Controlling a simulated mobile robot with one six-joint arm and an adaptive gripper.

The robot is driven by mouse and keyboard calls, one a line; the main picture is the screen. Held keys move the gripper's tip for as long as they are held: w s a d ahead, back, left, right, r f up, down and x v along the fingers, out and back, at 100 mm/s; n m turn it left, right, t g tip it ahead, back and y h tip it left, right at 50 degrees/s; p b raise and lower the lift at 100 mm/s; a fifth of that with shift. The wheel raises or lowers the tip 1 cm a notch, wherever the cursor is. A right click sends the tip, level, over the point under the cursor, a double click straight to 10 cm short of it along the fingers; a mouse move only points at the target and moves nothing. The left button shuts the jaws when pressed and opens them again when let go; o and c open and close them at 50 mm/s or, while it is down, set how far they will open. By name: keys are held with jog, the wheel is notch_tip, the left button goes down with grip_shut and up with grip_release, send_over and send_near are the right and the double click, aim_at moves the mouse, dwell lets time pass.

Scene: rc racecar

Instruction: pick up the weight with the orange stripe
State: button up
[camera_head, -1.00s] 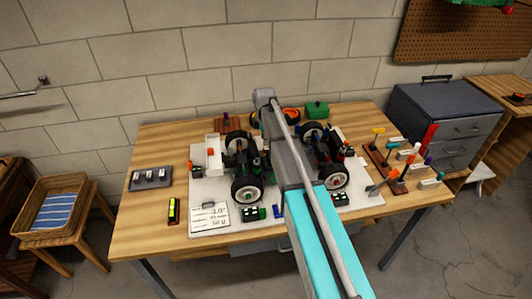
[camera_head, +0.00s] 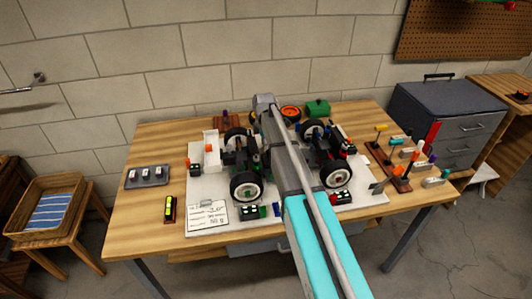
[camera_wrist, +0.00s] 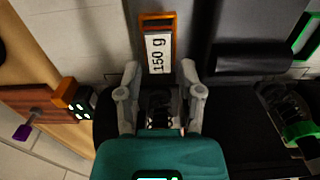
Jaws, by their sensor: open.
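A block with an orange edge and a white "150 g" label (camera_wrist: 158,54) lies ahead of my gripper in the wrist view. I take it to be the weight with the orange stripe. My gripper (camera_wrist: 159,80) is open, its two fingers on either side below the label, with no visible grip on the block. Whether the fingertips reach its sides I cannot tell. In the head view my arm hides the gripper, and I cannot make out this block there.
The RC car's wheels (camera_head: 246,185) and dark parts stand on the white mat (camera_head: 375,201) around my arm. A grey tray (camera_head: 160,183) with several small pieces lies at left. Upright tools (camera_head: 405,172) stand at right. Bare wood shows at the table's left.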

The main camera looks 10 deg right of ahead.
jog(key=shift+f, duration=0.35)
dwell(0.4)
grip_shut()
